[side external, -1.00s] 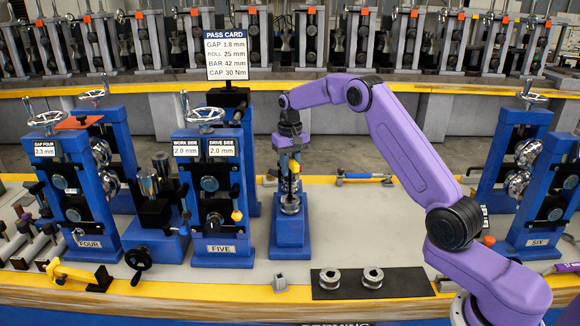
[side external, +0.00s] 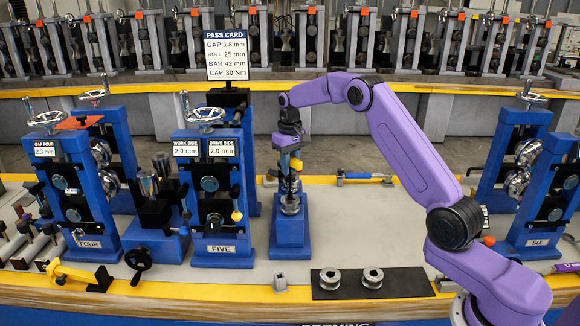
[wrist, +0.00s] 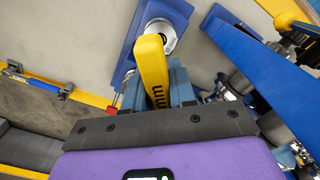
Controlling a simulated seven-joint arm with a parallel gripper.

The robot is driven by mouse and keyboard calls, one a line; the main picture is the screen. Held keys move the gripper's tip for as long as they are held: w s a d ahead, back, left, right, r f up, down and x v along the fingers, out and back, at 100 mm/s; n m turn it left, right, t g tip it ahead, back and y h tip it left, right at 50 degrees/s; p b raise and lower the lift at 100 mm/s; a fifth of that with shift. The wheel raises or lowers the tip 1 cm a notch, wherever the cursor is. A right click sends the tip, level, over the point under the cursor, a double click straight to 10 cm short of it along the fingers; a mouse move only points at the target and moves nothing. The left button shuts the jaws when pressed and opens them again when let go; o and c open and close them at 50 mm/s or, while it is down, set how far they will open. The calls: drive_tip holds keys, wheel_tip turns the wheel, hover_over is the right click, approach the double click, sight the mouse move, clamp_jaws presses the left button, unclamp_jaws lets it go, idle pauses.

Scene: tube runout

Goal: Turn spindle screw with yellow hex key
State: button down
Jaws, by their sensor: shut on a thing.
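My gripper (side external: 290,160) points down over a blue spindle stand (side external: 291,233), right of stand FIVE. It is shut on the yellow hex key (side external: 296,165). In the side view a round metal collar (side external: 290,205) shows below the gripper on the blue stand. The key's lower end is hidden, so I cannot tell whether it sits in the screw.
Stand FIVE (side external: 220,215) with its handwheel is close on the left. A black mat (side external: 395,287) with two metal rollers lies in front. A blue-handled tool (side external: 362,176) lies behind on the right. The pass card (side external: 228,55) stands at the back.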

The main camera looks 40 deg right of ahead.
drive_tip(key=shift+r, duration=0.85)
drive_tip(key=shift+r, duration=2.4)
